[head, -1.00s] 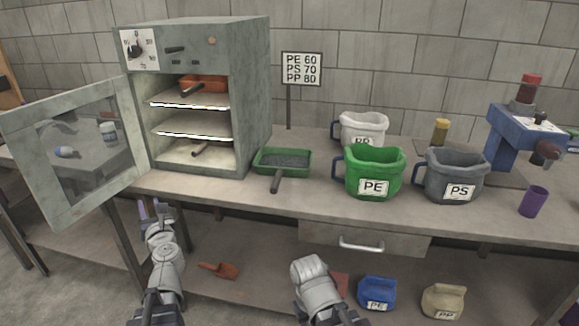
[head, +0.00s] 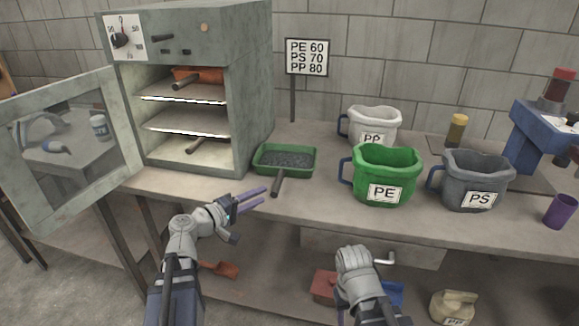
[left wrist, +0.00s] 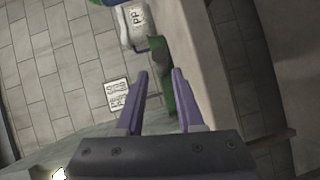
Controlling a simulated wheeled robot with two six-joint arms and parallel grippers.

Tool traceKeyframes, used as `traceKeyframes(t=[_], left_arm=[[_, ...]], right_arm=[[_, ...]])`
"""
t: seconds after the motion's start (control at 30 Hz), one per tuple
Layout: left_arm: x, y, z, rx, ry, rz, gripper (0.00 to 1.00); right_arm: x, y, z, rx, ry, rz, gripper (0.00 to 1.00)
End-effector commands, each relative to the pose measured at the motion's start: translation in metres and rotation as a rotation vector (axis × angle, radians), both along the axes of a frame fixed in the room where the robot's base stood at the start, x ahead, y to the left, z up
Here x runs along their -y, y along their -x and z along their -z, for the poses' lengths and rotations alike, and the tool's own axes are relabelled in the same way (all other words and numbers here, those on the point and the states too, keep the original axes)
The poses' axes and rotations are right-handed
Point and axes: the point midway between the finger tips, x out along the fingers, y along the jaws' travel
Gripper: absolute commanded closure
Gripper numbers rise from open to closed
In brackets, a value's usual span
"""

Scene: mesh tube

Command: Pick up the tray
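The green tray (head: 264,170) lies on the bench to the right of the open oven, with dark pellets inside. Its dark handle (head: 278,183) points toward the bench's front edge. My left gripper (head: 263,197), with purple fingers, is open and empty just left of the handle's near end, and does not appear to hold it. In the left wrist view the two fingers (left wrist: 159,74) are spread.
The oven (head: 190,33) has its door (head: 12,150) swung open left, with orange and dark-handled trays inside. The green PE jug (head: 385,168), grey PS jug (head: 475,178) and white PP jug (head: 373,122) stand right of the tray. A drawer is below the bench edge.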

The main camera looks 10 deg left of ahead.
Motion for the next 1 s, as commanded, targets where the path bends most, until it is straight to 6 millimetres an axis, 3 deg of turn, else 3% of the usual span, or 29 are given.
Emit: traceKeyframes(t=[0.27, 0.53, 0.8, 1.0], left_arm=[[0.012, -0.021, 0.004, -0.001, 0.002, -0.001, 0.63], [0.018, -0.030, 0.005, -0.001, 0.003, 0.000, 0.63], [0.038, -0.062, 0.011, -0.001, 0.004, 0.000, 0.63], [0.041, -0.066, 0.011, -0.001, 0.004, -0.004, 0.63]], right_arm=[[0.000, 0.000, 0.004, 0.000, 0.000, 0.000, 0.50], [0.000, 0.000, 0.006, 0.000, 0.000, 0.000, 0.50], [0.000, 0.000, 0.011, 0.000, 0.000, 0.000, 0.50], [0.000, 0.000, 0.011, 0.000, 0.000, 0.000, 0.50]])
